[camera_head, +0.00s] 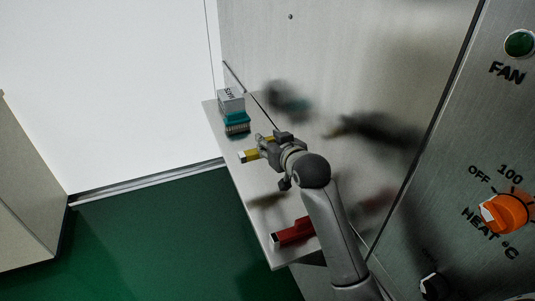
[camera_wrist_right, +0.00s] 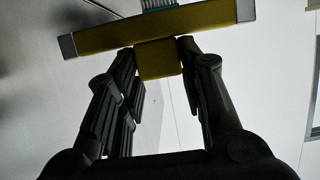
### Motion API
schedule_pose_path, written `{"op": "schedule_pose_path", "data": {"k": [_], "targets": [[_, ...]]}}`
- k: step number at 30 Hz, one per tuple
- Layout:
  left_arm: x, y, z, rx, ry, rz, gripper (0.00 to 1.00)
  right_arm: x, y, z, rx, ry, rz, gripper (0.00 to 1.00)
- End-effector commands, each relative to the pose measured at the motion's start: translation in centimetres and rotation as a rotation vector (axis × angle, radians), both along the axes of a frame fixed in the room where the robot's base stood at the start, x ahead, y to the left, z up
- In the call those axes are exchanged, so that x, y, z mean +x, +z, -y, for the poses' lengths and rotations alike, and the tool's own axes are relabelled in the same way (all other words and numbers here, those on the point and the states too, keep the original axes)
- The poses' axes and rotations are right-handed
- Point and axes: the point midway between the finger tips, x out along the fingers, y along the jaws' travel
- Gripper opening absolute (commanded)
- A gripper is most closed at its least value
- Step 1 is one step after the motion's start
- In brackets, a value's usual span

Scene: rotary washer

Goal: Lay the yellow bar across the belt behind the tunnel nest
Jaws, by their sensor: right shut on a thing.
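The yellow bar (camera_head: 250,155) has pale grey end caps and is held above a narrow pale shelf (camera_head: 262,222). My right gripper (camera_head: 272,147) is shut on it. In the right wrist view the bar (camera_wrist_right: 155,28) runs across the top of the picture, slightly tilted, and my right gripper (camera_wrist_right: 158,58) closes on a yellow block (camera_wrist_right: 158,60) at its middle. A shadow lies on the shelf below the bar. I cannot make out a belt or a tunnel nest. My left gripper is not in view.
A steel panel with an orange heat knob (camera_head: 505,213) and a green fan button (camera_head: 519,43) rises at right. Green floor (camera_head: 180,240) lies left.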

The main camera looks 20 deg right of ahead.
Motion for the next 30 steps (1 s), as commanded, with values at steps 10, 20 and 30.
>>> {"op": "schedule_pose_path", "data": {"k": [10, 20, 30], "targets": [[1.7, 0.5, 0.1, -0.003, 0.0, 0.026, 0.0, 4.3, -4.7, 1.1, 0.001, 0.0, 0.0, 0.1], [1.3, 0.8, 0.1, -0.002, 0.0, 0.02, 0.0, 5.5, -7.1, 1.5, 0.001, 0.001, -0.004, 0.1], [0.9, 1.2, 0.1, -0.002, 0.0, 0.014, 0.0, 5.4, -9.3, 1.4, 0.0, 0.001, 0.002, 0.1]]}}
